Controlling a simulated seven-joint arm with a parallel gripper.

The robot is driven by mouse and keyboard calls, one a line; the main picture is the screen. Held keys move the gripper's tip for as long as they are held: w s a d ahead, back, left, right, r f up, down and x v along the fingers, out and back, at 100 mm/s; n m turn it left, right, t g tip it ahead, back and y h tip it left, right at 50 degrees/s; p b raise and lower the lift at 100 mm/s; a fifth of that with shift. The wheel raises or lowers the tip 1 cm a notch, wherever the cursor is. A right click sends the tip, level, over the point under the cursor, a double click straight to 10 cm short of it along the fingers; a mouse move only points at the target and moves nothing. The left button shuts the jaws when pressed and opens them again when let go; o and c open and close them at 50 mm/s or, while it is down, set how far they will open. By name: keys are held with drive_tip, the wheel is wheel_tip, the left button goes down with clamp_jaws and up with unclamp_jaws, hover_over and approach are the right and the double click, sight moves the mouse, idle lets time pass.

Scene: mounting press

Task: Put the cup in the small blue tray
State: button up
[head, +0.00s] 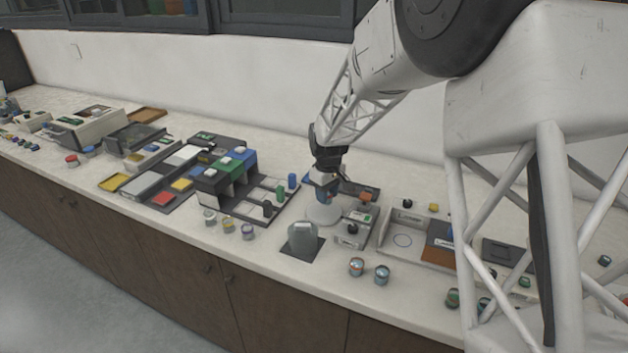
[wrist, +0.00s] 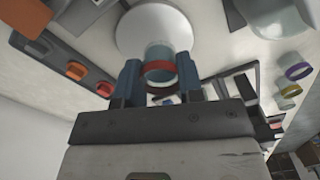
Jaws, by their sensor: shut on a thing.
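My gripper (head: 324,188) is low over a round white disc (head: 323,214) near the middle of the counter. In the wrist view its two blue-grey fingers (wrist: 158,78) are shut on a clear bluish cup with a red band (wrist: 158,66). The cup is in front of the white disc (wrist: 125,32) there; I cannot tell whether it touches it. In the head view the cup is mostly hidden by the gripper. A small blue panel (head: 441,231) lies right of the gripper, above a brown one; I cannot tell for sure that it is the blue tray.
Several banded cups stand along the front, left (head: 228,226) and right (head: 356,267) of a grey block (head: 303,239). A control box (head: 354,229) is close right of the disc. A dark rack (head: 262,200) and colour-topped stands (head: 228,166) are left.

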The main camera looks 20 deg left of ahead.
drive_tip(key=shift+w+a+f, duration=0.15)
drive_tip(key=shift+w+a, duration=0.35)
drive_tip(key=shift+w, duration=0.25)
drive_tip(key=shift+w+a+f, duration=0.15)
drive_tip(key=shift+w+a, duration=0.4)
drive_tip(key=shift+w, duration=0.25)
drive_tip(key=shift+w+a+f, duration=0.15)
drive_tip(key=shift+w+a, duration=0.35)
drive_tip(key=shift+w, duration=0.25)
drive_tip(key=shift+w+a+f, duration=0.1)
drive_tip(key=shift+w+a, duration=0.35)
drive_tip(key=shift+w, duration=0.2)
drive_tip(key=shift+w+a+f, duration=0.2)
drive_tip(key=shift+w+a, duration=1.2)
drive_tip(key=shift+w, duration=0.55)
drive_tip(key=shift+w+a+f, duration=0.2)
drive_tip(key=shift+w+a, duration=1.15)
drive_tip(key=shift+w, duration=0.65)
drive_tip(key=shift+w+a+f, duration=0.2)
drive_tip(key=shift+w+a, duration=1.2)
drive_tip(key=shift+w, duration=0.55)
drive_tip(key=shift+f, duration=1.8)
drive_tip(key=shift+f, duration=0.1)
drive_tip(key=o, duration=0.9)
